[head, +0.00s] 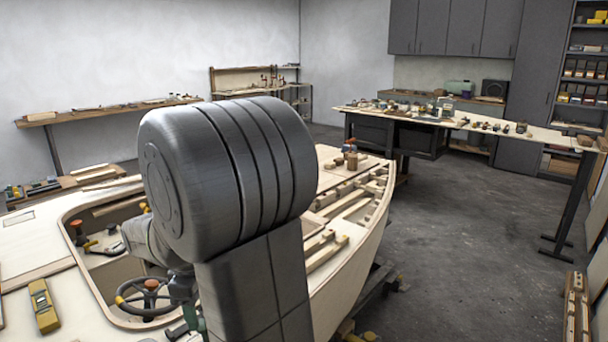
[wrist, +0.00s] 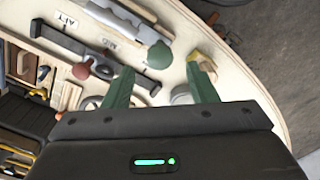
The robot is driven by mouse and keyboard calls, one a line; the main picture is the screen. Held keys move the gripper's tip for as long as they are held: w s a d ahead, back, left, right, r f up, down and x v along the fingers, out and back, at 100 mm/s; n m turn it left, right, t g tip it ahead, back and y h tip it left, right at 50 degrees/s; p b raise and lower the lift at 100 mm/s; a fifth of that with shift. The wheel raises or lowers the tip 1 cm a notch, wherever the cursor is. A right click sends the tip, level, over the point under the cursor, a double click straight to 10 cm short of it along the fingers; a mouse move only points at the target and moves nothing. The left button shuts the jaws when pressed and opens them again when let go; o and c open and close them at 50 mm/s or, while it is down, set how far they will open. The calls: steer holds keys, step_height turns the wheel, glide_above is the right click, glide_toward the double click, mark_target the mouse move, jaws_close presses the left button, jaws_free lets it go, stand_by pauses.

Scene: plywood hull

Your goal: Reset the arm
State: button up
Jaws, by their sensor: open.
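My gripper (wrist: 161,88) shows in the wrist view with its two green fingers spread apart and nothing between them. The fingers are over a pale wooden surface (wrist: 240,62) with tools on it. A dark clamp-like tool with a red knob (wrist: 81,71) and a round green knob (wrist: 160,55) are close to the left finger. In the head view my large grey arm joint fills the middle and hides part of the boat. I cannot make out my gripper clearly there.
In the head view the plywood hull (head: 352,246) lies under and around my arm, with a steering wheel (head: 150,297) and a yellow tool (head: 43,305) at left. A long workbench (head: 545,134) stands behind. The grey floor (head: 470,240) at right is mostly clear.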

step_height(320, 180, down, 6)
steer(key=shift+f+b, duration=0.1)
steer(key=shift+b, duration=0.25)
steer(key=shift+n, duration=0.3)
steer(key=shift+r, duration=0.2)
